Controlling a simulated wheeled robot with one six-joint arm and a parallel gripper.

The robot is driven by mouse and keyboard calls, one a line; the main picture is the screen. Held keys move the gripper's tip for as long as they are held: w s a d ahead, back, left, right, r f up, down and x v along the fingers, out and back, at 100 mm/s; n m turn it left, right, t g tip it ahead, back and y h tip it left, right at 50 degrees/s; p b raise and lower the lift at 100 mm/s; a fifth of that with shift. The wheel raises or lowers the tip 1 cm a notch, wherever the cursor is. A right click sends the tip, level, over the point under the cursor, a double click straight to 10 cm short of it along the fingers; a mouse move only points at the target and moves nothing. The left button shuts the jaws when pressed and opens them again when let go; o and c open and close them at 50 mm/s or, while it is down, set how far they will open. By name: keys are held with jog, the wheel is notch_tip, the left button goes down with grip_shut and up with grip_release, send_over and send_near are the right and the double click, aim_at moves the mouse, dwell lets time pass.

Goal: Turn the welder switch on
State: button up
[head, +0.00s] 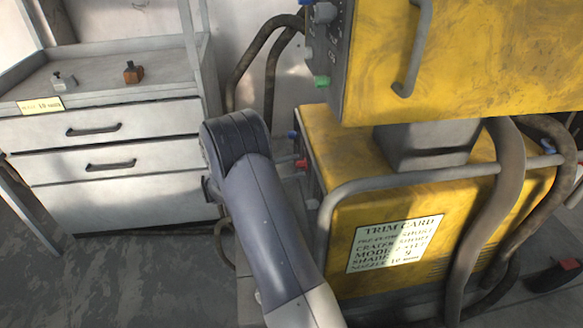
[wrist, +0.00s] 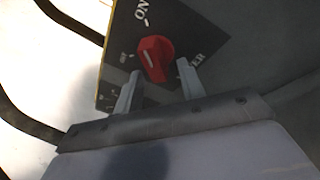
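The welder (head: 325,140) is a worn yellow machine with a yellow upper unit (head: 460,60). A small red knob (head: 301,163) shows on its left side in the head view. In the wrist view, the red rotary switch (wrist: 152,58) sits on a dark panel (wrist: 185,30) marked "ON" at its upper left, with a smaller mark at its left. A pale line shows on the knob; its exact setting is unclear. My gripper (wrist: 159,70) is open, its fingers apart at the knob's lower left and right. I cannot tell whether they touch it. My arm hides the gripper in the head view.
Thick hoses (head: 490,200) and a grey rail (head: 415,180) run around the welder. A trim card (head: 393,243) is on the welder's front.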

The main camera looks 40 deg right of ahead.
jog(key=shift+a, duration=0.1)
jog(key=w+a+p, duration=0.1)
jog(key=a+p, duration=0.1)
jog(key=a, duration=0.8)
jog(key=shift+w+a, duration=0.25)
jog(key=shift+w, duration=0.15)
jog(key=s+d+b, duration=0.1)
jog(key=d, duration=0.9)
jog(key=shift+s+d+n+b, duration=0.3)
jog(key=shift+s, duration=0.1)
